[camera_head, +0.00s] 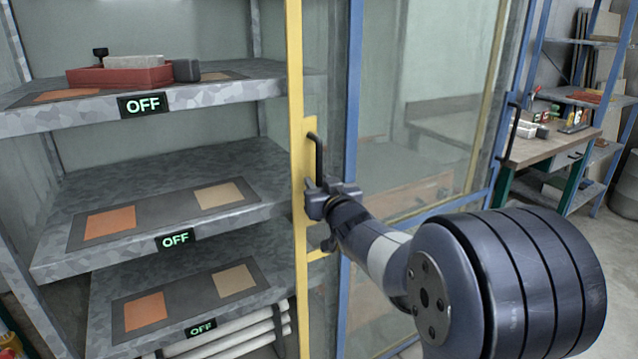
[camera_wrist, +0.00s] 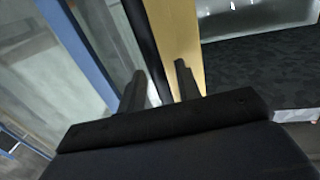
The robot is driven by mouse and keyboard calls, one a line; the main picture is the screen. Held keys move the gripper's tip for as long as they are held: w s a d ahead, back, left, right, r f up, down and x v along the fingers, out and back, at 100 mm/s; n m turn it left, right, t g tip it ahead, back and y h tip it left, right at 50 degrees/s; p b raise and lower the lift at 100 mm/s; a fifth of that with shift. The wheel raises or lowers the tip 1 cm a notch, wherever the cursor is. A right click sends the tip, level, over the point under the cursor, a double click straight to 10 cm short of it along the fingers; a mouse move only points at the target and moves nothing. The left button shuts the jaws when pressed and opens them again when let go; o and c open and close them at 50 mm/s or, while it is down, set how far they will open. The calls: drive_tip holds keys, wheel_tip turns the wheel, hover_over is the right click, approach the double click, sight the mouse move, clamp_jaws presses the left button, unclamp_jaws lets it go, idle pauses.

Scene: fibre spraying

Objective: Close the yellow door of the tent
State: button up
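The yellow door (camera_head: 297,80) of the tent is a glazed panel with a yellow frame, overlapping a blue-framed panel. It stands open, with the shelves exposed to its left. Its black upright handle (camera_head: 317,150) is on a yellow plate on the near edge. My gripper (camera_head: 318,197) is at the lower part of this handle. In the wrist view, the handle (camera_wrist: 146,45) passes between the fingers of my gripper (camera_wrist: 160,75), beside the yellow frame (camera_wrist: 180,40). The fingers are apart, with a visible gap between the handle and the right finger.
Grey shelves (camera_head: 180,160) with OFF labels and orange and tan patches fill the left. A red box (camera_head: 120,76) sits on the top shelf. The blue frame (camera_head: 354,90) is just right of the yellow edge. A workbench (camera_head: 550,145) stands farther right.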

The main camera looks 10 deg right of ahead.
drive_tip(key=shift+w, duration=0.4)
clamp_jaws()
idle(0.4)
